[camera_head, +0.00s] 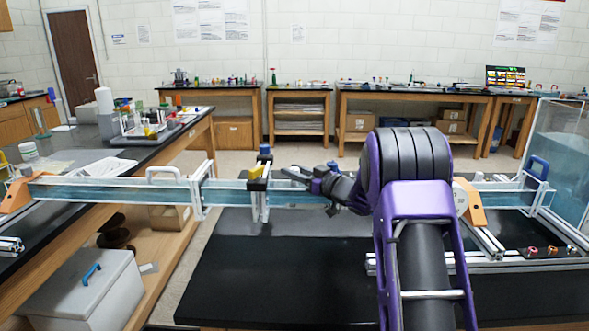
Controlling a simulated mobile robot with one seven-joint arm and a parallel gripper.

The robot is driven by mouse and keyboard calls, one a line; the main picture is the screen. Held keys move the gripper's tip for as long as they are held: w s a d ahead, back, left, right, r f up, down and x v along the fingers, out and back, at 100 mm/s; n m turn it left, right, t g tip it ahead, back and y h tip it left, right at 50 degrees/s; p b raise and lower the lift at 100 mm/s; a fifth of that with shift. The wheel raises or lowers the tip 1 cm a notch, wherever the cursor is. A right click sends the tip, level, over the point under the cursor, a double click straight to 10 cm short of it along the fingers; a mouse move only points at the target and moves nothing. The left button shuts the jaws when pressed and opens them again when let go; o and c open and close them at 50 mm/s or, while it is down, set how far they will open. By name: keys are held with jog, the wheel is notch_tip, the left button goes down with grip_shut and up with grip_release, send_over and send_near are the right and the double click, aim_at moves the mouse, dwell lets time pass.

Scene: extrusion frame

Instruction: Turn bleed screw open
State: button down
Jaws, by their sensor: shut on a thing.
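A post clamped across the long clear water channel (105,190) carries a yellow and black fitting (257,174) with a blue cap (264,150) on top. No part is clearly recognisable as the bleed screw at this size; it may be on this fitting. My gripper (286,172) reaches left along the channel, its dark fingertips at the right side of the fitting. It is shut on a small part there, which the fingers mostly hide.
The channel runs left to an orange bracket (17,192) and right to an orange bracket (469,203) and a water tank (560,150). Red, orange and yellow knobs (550,251) sit at lower right.

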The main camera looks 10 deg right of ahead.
dwell(0.3)
jog(key=c, duration=0.5)
grip_release()
jog(key=shift+c, duration=0.2)
jog(key=v, duration=1.2)
jog(key=shift+a, duration=0.1)
